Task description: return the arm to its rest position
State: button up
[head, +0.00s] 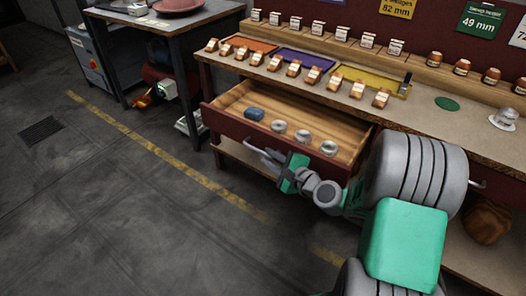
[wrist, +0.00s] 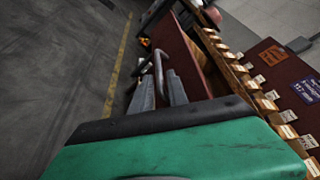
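My gripper (head: 274,163) is beside the front of the open wooden drawer (head: 240,103) in the head view. In the wrist view its two grey fingers (wrist: 163,88) stand apart, with a gap between them. The drawer's grey bar handle (wrist: 159,62) shows at the fingertips and seems to run between them; I cannot tell whether they touch. My arm reaches in from the lower right of the head view and hides part of the drawer's right end.
The drawer holds a blue item (head: 254,114) and several grey rings (head: 302,136). The bench top (head: 425,109) above carries several labelled blocks and coloured trays. A side table (head: 183,22) stands at the back left. The floor (head: 120,210) to the left is clear.

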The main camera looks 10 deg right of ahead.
jog(key=v, duration=0.2)
jog(key=shift+s+d+r, duration=0.1)
jog(key=shift+s, duration=0.2)
jog(key=s+a+r+n+g+h+p, duration=0.4)
jog(key=s+r+n+g+p, duration=0.45)
jog(key=r+n+p, duration=0.6)
jog(key=s+d+r+n+g+h+p, duration=0.2)
jog(key=s+d+r+n+h+p, duration=0.1)
jog(key=s+r, duration=0.5)
jog(key=s+d+n+p, duration=0.1)
jog(key=s+n, duration=0.1)
jog(key=s, duration=0.1)
jog(key=shift+d+r+p, duration=0.15)
jog(key=shift+r+p, duration=0.25)
jog(key=shift+s, duration=0.1)
